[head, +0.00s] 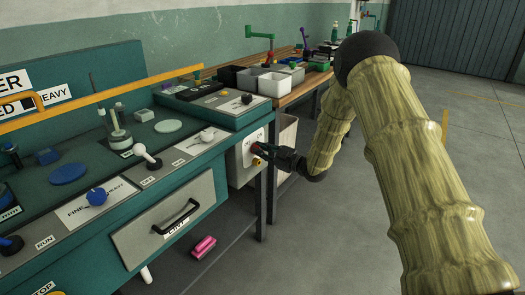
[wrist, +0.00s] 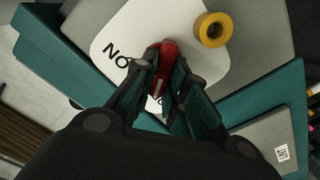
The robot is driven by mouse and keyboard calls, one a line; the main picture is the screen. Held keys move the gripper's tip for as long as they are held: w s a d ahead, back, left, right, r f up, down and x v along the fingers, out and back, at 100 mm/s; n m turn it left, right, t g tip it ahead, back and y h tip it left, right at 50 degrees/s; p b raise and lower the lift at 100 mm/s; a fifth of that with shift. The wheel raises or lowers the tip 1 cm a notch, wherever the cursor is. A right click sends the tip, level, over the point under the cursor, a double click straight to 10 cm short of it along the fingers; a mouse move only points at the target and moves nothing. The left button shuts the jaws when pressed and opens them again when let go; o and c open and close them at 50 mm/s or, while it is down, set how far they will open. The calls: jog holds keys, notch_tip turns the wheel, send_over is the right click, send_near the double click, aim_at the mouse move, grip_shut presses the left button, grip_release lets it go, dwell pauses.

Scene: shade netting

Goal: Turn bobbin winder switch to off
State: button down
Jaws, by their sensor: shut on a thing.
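My gripper (wrist: 163,72) is shut on a small red handle (wrist: 168,48), a red switch-like part on a white plate (wrist: 110,22). The plate carries black letters that start with "NO"; my fingers hide the rest. In the head view my gripper (head: 262,149) reaches the white plate (head: 247,148) on the end face of the teal bench. No label naming a bobbin winder is readable. A spool-like post (head: 117,131) stands on the bench top, with a white lever (head: 148,156) near it.
A yellow ring-shaped part (wrist: 212,29) sits close beside the red handle. The bench top also holds a blue knob (head: 96,196) and a second white lever (head: 207,135). A wooden table (head: 300,85) with bins stands behind. The floor at right is clear.

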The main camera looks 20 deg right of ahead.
jog(key=shift+d+n, duration=0.1)
jog(key=shift+n, duration=0.9)
jog(key=c, duration=1.4)
grip_release()
jog(key=shift+c, duration=0.2)
jog(key=v, duration=1.1)
jog(key=shift+s+d, duration=0.25)
jog(key=shift+s, duration=0.1)
